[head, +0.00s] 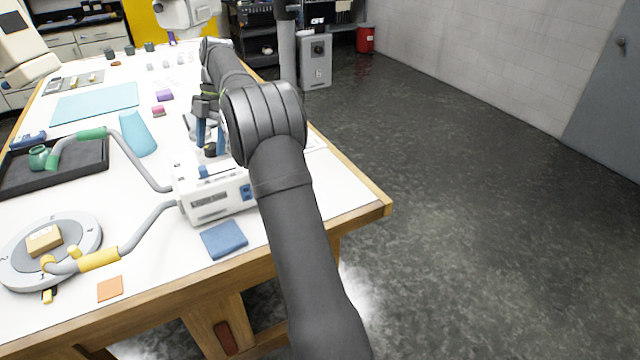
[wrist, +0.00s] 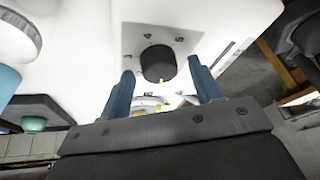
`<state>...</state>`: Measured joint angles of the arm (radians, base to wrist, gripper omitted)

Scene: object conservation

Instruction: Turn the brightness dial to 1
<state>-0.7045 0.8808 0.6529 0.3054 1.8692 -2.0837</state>
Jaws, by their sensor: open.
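The white lamp box (head: 222,205) stands near the table's right edge, with two grey gooseneck arms. The black round dial (wrist: 157,64) sits on its top face; a small yellow mark shows at its lower edge in the wrist view. The dial's numbers are too small to read. My gripper (head: 210,138) is above the box, pointing down, partly hidden by my arm. In the wrist view its two blue fingers (wrist: 160,72) are apart, one on each side of the dial, with gaps showing between fingers and dial.
The gooseneck arms, one with a green band (head: 92,133) and one with a yellow band (head: 98,259), reach left of the box. A round grey plate (head: 22,272) bears a tan block (head: 44,240). A blue cloth (head: 224,239) lies in front of the box. A dark tray (head: 85,172) is at left.

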